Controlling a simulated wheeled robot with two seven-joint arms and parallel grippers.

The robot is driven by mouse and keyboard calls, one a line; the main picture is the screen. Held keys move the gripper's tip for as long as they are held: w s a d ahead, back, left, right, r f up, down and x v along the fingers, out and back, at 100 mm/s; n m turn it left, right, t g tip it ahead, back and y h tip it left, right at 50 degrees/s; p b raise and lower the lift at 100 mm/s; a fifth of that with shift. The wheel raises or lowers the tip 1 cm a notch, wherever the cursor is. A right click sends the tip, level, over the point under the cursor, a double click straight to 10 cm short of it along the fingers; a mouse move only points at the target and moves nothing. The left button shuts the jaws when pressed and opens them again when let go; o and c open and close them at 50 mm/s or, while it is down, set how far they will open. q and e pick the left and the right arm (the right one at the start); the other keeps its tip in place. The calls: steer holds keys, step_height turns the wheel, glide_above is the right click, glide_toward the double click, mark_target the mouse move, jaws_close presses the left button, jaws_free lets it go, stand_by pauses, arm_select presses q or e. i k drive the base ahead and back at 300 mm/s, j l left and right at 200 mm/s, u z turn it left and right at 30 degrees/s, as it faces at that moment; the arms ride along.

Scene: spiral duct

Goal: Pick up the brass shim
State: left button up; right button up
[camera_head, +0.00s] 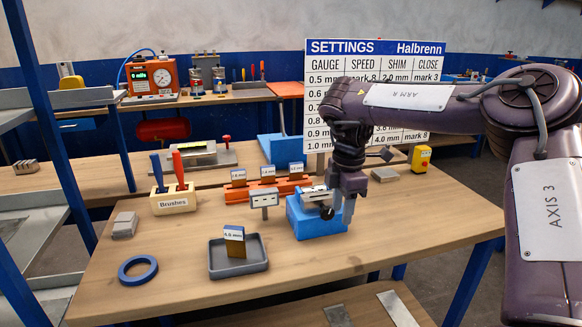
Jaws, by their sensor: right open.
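My left gripper is out of view.
A small sign on a stand (265,199) is behind the tray. A brushes holder (174,199), grey block (124,225) and blue ring (138,270) lie left. A settings board (350,70) and yellow switch box (420,159) stand behind. The bench's front right is clear.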

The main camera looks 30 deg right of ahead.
mark_target(296, 169)
steer(key=i+l, duration=0.2)
steer(key=i, duration=0.15)
steer(key=i+l, duration=0.15)
steer(key=i, duration=0.25)
steer(key=i+l, duration=0.2)
steer(key=i, duration=0.15)
